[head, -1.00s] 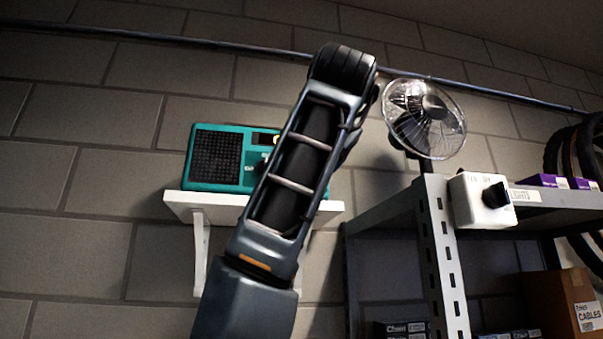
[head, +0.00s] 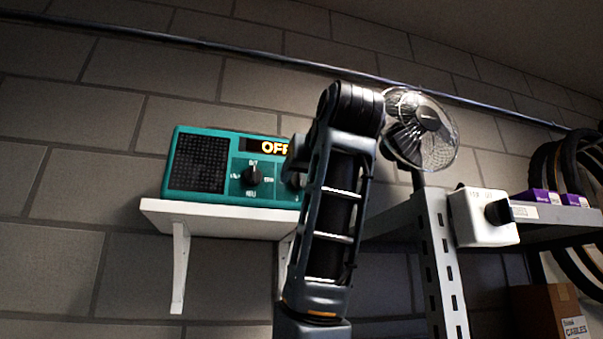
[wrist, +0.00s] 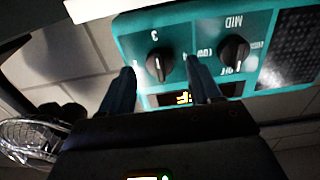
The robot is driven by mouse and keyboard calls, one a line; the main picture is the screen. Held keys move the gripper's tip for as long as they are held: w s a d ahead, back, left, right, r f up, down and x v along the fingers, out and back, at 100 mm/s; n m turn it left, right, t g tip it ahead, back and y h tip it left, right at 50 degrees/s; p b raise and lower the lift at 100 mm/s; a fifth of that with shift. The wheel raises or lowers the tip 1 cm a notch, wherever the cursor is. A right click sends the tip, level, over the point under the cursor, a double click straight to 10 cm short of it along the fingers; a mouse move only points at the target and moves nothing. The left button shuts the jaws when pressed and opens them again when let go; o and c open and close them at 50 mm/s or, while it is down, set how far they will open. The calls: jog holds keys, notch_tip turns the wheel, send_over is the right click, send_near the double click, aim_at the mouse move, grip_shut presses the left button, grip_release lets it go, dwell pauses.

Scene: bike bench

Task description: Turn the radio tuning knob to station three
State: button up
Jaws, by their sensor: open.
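The teal radio (head: 212,190) sits on a white wall shelf (head: 160,212); its display (head: 268,146) reads OFF. In the wrist view the radio looks upside down. There the tuning knob (wrist: 160,65) is black, with numbers including a 3 around it; I cannot tell which one it points to. My gripper (wrist: 158,66) is open, its two fingers on either side of the tuning knob in the picture; contact is not clear. A second knob (wrist: 234,50), marked OFF, LOW and MID, is beside the right finger.
A wire-cage fan (head: 420,130) stands right of my arm, above a metal rack (head: 432,240). A white box with a black knob (head: 482,217) is fixed at the rack's corner. A pipe (head: 200,52) runs along the wall. Wall left of the radio is clear.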

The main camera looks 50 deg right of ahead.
aim_at(299, 180)
jog(key=shift+x, duration=1.05)
